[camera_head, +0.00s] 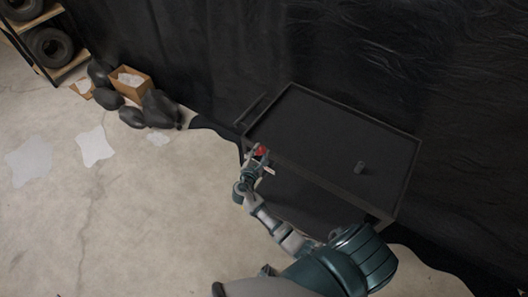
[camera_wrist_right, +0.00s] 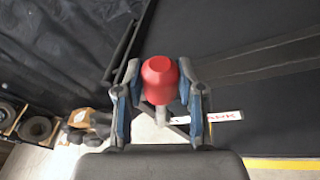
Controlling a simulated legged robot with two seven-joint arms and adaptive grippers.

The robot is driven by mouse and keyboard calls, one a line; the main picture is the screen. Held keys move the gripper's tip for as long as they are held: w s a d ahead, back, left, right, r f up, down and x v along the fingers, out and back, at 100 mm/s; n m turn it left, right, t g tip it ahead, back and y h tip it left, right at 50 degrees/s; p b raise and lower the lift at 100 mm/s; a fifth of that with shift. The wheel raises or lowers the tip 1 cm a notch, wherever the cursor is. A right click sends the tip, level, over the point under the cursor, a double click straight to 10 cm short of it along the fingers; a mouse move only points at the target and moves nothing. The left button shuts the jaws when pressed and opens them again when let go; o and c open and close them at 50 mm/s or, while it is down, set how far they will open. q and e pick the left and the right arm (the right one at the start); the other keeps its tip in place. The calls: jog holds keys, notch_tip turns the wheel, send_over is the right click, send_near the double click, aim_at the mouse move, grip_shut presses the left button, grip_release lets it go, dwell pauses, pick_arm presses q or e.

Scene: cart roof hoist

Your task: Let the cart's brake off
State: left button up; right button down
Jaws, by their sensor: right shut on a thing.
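The black cart (camera_head: 330,135) stands against the dark sheeting, with a flat, rimmed top and a push handle (camera_head: 252,112) at its left end. A red knob (camera_head: 262,151) shows at the cart's near left corner. In the right wrist view the red knob (camera_wrist_right: 160,80) sits on a grey stem between the fingers. My right gripper (camera_head: 257,157) is shut on this knob, with a finger on each side (camera_wrist_right: 160,92). A white label with red lettering (camera_wrist_right: 222,117) is partly hidden behind the right finger. My left gripper is not in view.
A small dark object (camera_head: 360,167) lies on the cart's top. Black bags (camera_head: 150,108), an open cardboard box (camera_head: 130,82) and a shelf with tyres (camera_head: 48,45) stand at the back left. The concrete floor to the left is mostly clear, with pale patches.

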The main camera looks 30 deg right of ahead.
jog(key=w+r+p, duration=0.1)
jog(key=a+n+p, duration=0.1)
jog(key=shift+w+r+p, duration=0.4)
jog(key=w+a+n+g+p, duration=0.2)
jog(key=w+n+p, duration=0.1)
jog(key=w+n, duration=0.1)
jog(key=shift+w+a+r, duration=0.15)
jog(key=shift+w+r, duration=0.05)
jog(key=shift+w, duration=0.65)
jog(key=c, duration=0.7)
grip_release()
jog(key=shift+w, duration=0.1)
